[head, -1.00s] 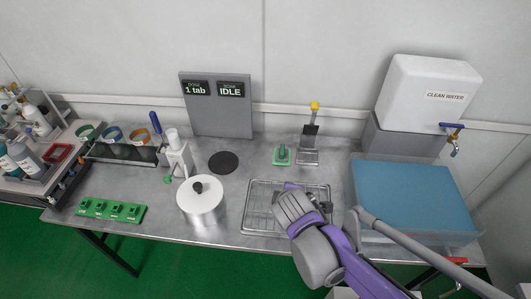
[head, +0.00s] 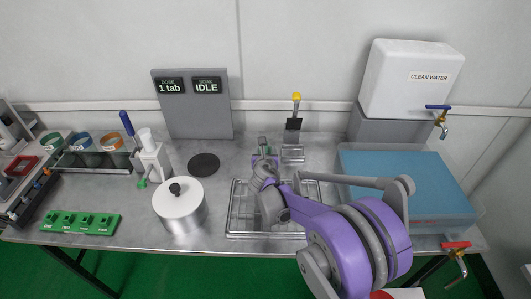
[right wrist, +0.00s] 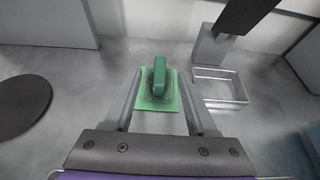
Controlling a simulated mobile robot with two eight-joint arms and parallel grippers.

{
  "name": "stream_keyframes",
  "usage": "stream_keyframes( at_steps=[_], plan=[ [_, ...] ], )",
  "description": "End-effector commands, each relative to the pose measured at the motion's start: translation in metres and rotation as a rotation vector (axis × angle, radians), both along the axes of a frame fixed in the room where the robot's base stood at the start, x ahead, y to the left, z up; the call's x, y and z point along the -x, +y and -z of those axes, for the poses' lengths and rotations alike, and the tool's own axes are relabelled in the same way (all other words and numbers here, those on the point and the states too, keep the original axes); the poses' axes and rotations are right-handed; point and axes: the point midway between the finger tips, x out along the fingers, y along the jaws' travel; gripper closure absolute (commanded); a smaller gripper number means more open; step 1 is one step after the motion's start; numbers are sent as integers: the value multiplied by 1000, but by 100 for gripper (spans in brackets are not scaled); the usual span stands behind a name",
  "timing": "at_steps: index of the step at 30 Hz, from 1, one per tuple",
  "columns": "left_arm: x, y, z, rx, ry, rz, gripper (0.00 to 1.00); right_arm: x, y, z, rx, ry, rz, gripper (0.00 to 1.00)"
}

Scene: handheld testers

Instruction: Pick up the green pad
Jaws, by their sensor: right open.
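The green pad (right wrist: 158,97) lies on the metal table, with a darker green raised grip on top. In the right wrist view it sits between the two open fingers of my right gripper (right wrist: 157,100), with a gap on each side. In the head view, my right gripper (head: 264,152) is over the pad's spot and hides most of it; a bit of green (head: 262,141) shows there. I cannot tell how high the fingers are above the table. My left gripper is not in view.
A black disc (head: 204,164) lies to the left. A wire rack (head: 246,223) is in front, under my arm. A blue-topped basin (head: 400,180) is at right.

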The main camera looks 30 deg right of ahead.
Motion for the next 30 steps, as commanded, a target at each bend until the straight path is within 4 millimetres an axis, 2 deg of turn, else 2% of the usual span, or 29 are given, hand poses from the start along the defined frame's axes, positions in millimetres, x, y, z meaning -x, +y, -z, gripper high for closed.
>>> stream_keyframes(
  at_steps=[12,21,30],
  plan=[
    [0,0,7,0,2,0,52,-39,-24,20,-3,0,2,43],
    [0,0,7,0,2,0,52,-43,-26,21,-2,0,1,43],
    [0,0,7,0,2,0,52,-43,-26,21,-2,0,1,96]
  ],
)
